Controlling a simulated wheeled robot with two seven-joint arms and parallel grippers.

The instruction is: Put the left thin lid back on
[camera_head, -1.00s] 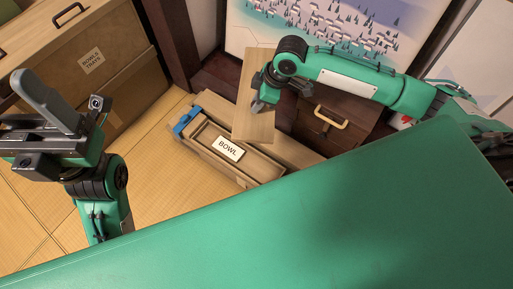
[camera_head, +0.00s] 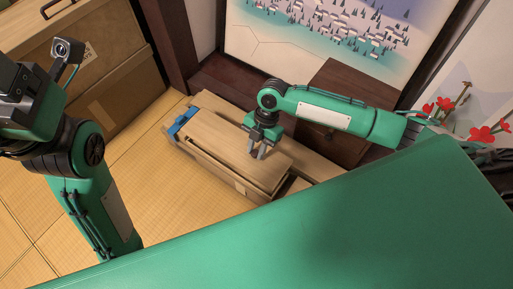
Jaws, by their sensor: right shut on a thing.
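The thin wooden lid (camera_head: 222,133) lies over the top of the left compartment of the long wooden box (camera_head: 212,161) on the floor. It looks nearly flat and roughly in line with the box; whether it is fully seated I cannot tell. My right gripper (camera_head: 257,154) points down and is shut on the lid toward its near right end. The bowl label and the compartment's inside are hidden under the lid. My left gripper (camera_head: 8,85) is only partly in view at the left edge, away from the box, its fingertips not showing.
A blue piece (camera_head: 182,122) sits at the box's far left end. A dark wooden cabinet (camera_head: 345,85) stands behind, and a large carton (camera_head: 105,75) stands at the upper left. Tatami floor (camera_head: 150,215) is clear left of the box. A green surface (camera_head: 330,225) fills the foreground.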

